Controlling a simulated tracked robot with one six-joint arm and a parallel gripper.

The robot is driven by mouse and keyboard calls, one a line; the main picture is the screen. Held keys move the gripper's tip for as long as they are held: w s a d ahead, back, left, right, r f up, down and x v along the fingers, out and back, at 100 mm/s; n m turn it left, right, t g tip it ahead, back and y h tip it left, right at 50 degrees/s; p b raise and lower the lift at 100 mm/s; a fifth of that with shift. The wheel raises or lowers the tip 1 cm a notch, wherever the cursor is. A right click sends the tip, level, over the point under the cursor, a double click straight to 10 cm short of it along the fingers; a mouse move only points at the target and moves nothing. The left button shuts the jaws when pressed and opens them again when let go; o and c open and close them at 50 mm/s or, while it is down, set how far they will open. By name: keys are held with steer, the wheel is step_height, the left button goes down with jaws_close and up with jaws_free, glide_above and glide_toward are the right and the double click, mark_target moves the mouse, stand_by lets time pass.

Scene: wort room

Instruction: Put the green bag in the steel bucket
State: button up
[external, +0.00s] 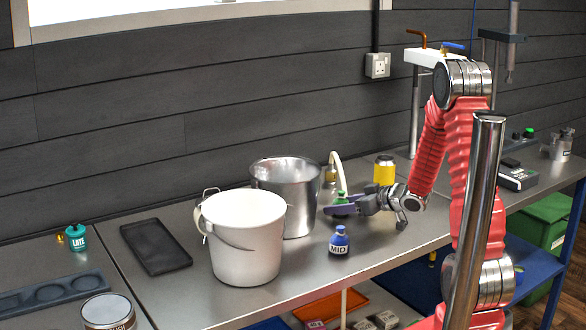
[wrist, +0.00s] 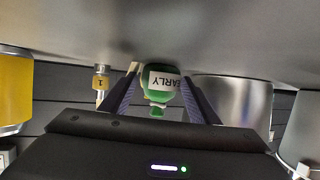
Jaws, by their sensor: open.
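The green bag (wrist: 160,95), with a white label reading EARLY, is between the two fingers of my gripper (wrist: 158,68) in the wrist view. My gripper is open around it; I cannot tell whether either finger touches it. In the external view my gripper (external: 338,206) is low over the bench, and a little of the green bag (external: 341,196) shows behind the fingers. The steel bucket (external: 300,180) stands just left of my gripper, partly behind a white bucket. It also shows in the wrist view (wrist: 232,97), to the right of the fingers.
The white bucket (external: 245,250) stands in front of the steel one. A blue bag (external: 339,240) marked MID sits in front of my gripper. A yellow jar (external: 384,170) stands behind. A teal bag (external: 76,237) marked LATE and a dark tray (external: 155,247) are at left.

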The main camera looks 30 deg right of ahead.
steer(key=v, duration=1.1)
steer(key=shift+s, duration=0.15)
steer(key=shift+w+d+r+h, duration=0.2)
steer(key=shift+w+r+h, duration=0.05)
steer(key=shift+r+h, duration=0.1)
steer(key=s+r+m+g+h, duration=0.3)
steer(key=s+r+h, duration=0.1)
steer(key=r+h, duration=0.4)
steer(key=s+a+r+g+y, duration=0.2)
steer(key=s+a+g+y, duration=0.2)
steer(key=s+a, duration=0.9)
steer(key=s, duration=0.3)
steer(key=shift+s+a+r+m, duration=0.2)
steer(key=shift+s+a+m, duration=0.1)
steer(key=shift+a, duration=0.1)
steer(key=shift+o, duration=0.6)
steer(key=shift+d+y, duration=0.1)
steer(key=shift+y, duration=0.15)
